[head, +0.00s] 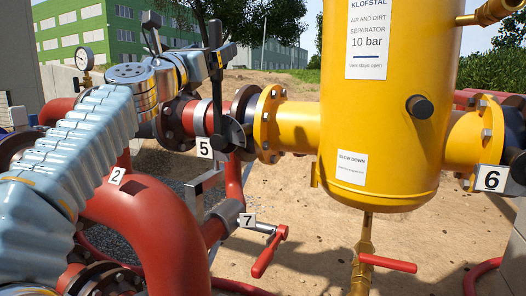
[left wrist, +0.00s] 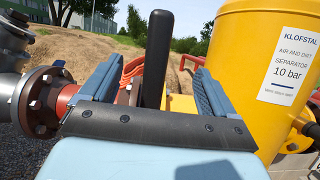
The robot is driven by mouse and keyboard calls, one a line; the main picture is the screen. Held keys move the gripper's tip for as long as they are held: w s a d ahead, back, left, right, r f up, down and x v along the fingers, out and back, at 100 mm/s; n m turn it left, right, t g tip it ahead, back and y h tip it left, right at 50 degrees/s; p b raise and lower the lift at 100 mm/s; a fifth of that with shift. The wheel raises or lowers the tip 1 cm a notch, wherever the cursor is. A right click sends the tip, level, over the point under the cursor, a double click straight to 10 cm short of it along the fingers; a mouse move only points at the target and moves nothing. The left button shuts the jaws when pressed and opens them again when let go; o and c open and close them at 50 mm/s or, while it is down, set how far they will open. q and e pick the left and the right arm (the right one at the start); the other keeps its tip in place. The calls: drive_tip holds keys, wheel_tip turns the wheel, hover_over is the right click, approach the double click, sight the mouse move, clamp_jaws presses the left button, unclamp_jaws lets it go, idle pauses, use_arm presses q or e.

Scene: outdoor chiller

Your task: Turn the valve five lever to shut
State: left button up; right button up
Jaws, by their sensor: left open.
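The valve five lever (head: 216,85) is a black handle standing upright above the red pipe by the label 5 (head: 204,147). In the left wrist view the lever (left wrist: 157,60) rises between my fingers, with a gap visible on each side. My left gripper (head: 186,42) is open around the upper part of the lever; its two blue-grey fingers also show in the left wrist view (left wrist: 158,82). I cannot tell how deep the lever sits between them. The lower valve body is partly hidden by the lever and pipework. My right gripper is not in view.
A yellow separator tank (head: 385,110) stands close on the right. A red lever (head: 270,250) by label 7 sits below, and another red handle (head: 388,263) is under the tank. A pressure gauge (head: 84,60) stands at left. Sandy ground lies behind.

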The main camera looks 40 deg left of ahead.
use_arm(q)
drive_tip(key=shift+b+v, duration=0.6)
drive_tip(key=shift+v, duration=2)
